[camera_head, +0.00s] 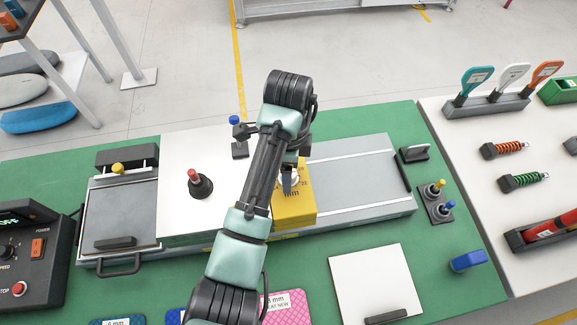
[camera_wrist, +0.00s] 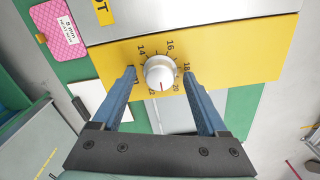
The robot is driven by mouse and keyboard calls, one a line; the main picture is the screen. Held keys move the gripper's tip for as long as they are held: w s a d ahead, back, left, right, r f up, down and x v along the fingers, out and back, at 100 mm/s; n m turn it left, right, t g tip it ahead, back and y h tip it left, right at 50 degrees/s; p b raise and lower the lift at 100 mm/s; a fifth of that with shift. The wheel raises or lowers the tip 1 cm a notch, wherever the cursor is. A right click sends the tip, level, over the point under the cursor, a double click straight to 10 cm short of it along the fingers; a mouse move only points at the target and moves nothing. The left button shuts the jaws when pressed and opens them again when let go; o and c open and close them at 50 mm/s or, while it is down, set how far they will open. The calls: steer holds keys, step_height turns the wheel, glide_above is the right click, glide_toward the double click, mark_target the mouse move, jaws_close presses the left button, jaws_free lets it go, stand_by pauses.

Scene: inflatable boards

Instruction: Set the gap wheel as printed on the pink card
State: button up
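The gap wheel is a white round knob (camera_wrist: 160,72) on a yellow block (camera_wrist: 235,45), ringed by printed numbers including 14, 16, 18 and 20. Its red mark points down in the wrist view, near the lower numbers; the exact value is unclear. My gripper (camera_wrist: 160,75) is open, with one blue finger on each side of the knob and a visible gap at each. In the head view my arm partly covers the knob and yellow block (camera_head: 295,207). The pink card (camera_wrist: 66,30) seems to read 8 mm; it also shows in the head view (camera_head: 285,303), partly hidden.
The yellow block stands across a grey machine bed (camera_head: 355,180) on a green table (camera_head: 455,270). A red-topped lever (camera_head: 200,185) and a white sheet are left of my arm. A control box (camera_head: 35,250) is far left. A white panel (camera_head: 378,285) lies right of the card.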

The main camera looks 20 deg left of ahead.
jaws_close()
